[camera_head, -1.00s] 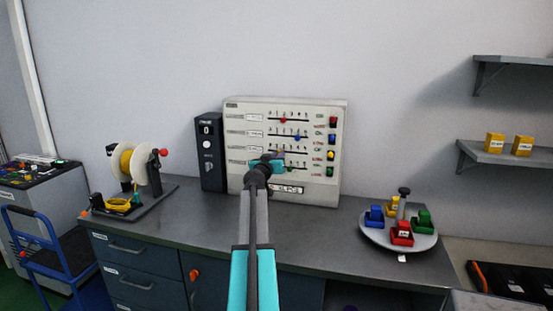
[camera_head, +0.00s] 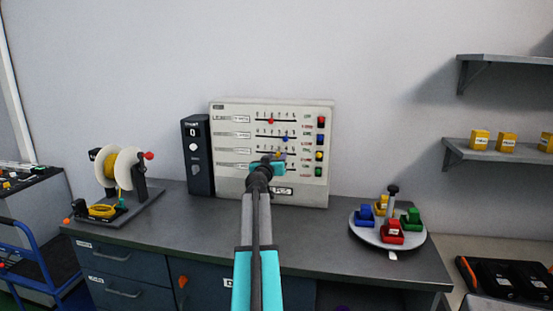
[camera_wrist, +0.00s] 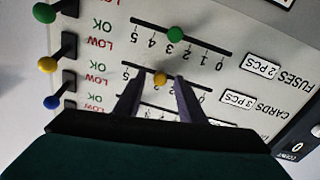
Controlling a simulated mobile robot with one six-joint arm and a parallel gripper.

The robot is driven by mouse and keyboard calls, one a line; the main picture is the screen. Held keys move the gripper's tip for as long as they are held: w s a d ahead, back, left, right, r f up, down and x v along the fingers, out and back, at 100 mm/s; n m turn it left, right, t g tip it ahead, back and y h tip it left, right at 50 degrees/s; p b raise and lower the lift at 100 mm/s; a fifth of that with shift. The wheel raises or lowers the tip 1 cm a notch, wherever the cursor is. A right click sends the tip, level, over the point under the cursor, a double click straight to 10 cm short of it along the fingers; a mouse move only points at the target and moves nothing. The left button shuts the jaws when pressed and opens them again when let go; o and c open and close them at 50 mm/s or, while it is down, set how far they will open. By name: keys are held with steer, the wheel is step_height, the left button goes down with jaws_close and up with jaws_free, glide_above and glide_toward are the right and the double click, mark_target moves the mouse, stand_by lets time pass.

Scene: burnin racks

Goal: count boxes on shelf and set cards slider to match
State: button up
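The panel (camera_head: 222,125) stands on the bench with several slider rows. In the wrist view, upside down, the cards label (camera_wrist: 238,100) reads "CARDS 3 PCS". The yellow cards knob (camera_wrist: 160,78) sits near the middle of its scale; the fingers partly hide the numbers. My gripper (camera_wrist: 159,82) is open, its fingers spread either side of that knob; I see no contact. In the head view my gripper (camera_head: 267,164) is in front of the panel's lower rows. Three yellow boxes, a left one (camera_head: 480,140), a middle one (camera_head: 507,143) and a right one (camera_head: 546,142), stand on the lower shelf (camera_head: 470,155).
The green fuses knob (camera_wrist: 175,34) is close to the cards row. A dark counter unit (camera_head: 198,155) reading 0 stands left of the panel. A turntable (camera_head: 365,232) with coloured bins is on the right, a spool stand (camera_head: 120,170) on the left. The upper shelf (camera_head: 510,60) looks empty.

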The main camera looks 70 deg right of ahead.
steer(key=shift+a, duration=0.1)
steer(key=shift+s+a, duration=0.15)
steer(key=shift+a, duration=0.5)
steer(key=s+a+b, duration=0.1)
steer(key=a+b, duration=0.2)
steer(key=a, duration=0.9)
steer(key=shift+s, duration=0.35)
steer(key=shift+a+r, duration=0.1)
